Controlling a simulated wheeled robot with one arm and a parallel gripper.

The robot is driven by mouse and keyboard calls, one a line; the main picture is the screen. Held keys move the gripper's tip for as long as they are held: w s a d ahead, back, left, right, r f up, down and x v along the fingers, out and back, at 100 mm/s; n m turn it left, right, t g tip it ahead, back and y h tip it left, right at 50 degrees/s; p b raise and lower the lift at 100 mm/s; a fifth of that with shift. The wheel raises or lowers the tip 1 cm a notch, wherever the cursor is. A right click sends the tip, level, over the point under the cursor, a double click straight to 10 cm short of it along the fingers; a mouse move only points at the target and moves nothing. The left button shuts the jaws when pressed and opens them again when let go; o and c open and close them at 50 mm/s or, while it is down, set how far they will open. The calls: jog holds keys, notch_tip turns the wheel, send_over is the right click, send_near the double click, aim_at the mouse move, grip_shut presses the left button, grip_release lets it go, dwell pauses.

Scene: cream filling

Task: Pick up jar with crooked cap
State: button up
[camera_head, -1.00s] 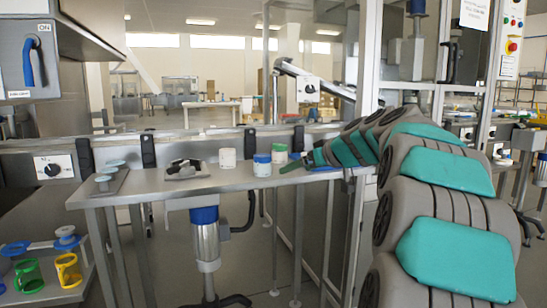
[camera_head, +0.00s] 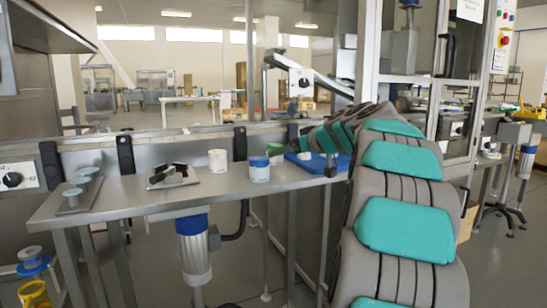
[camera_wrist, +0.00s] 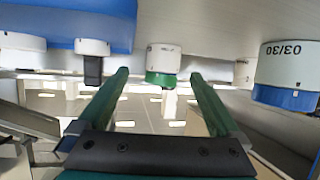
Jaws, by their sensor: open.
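In the wrist view, which shows the scene upside down, a white jar with a green cap (camera_wrist: 161,64) is framed between the finger lines of my gripper (camera_wrist: 160,80). The fingers are dark green, spread and empty. I cannot tell whether they reach around the jar or stop short of it. Its green cap looks slightly uneven, but the tilt is unclear. A white jar with a blue cap (camera_wrist: 287,75), marked 03/30, is at the right; it also shows in the head view (camera_head: 259,169). In the head view my gripper is low over the table, partly hidden by my arm.
On the metal table (camera_head: 200,195) stand a white jar (camera_head: 218,161), a dark device on a plate (camera_head: 172,175) and grey-blue knobs (camera_head: 82,180). A blue tray (camera_head: 318,167) lies at the right; a black-capped jar (camera_wrist: 92,58) is by it. A wall panel runs behind.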

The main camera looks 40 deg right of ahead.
jog(key=x, duration=0.3)
jog(key=shift+w+a+r+p, duration=0.2)
jog(key=shift+w+a+p, duration=0.05)
jog(key=shift+w+p, duration=0.1)
jog(key=shift+w+f, duration=0.25)
jog(key=shift+w, duration=0.3)
jog(key=shift+c, duration=0.2)
grip_shut()
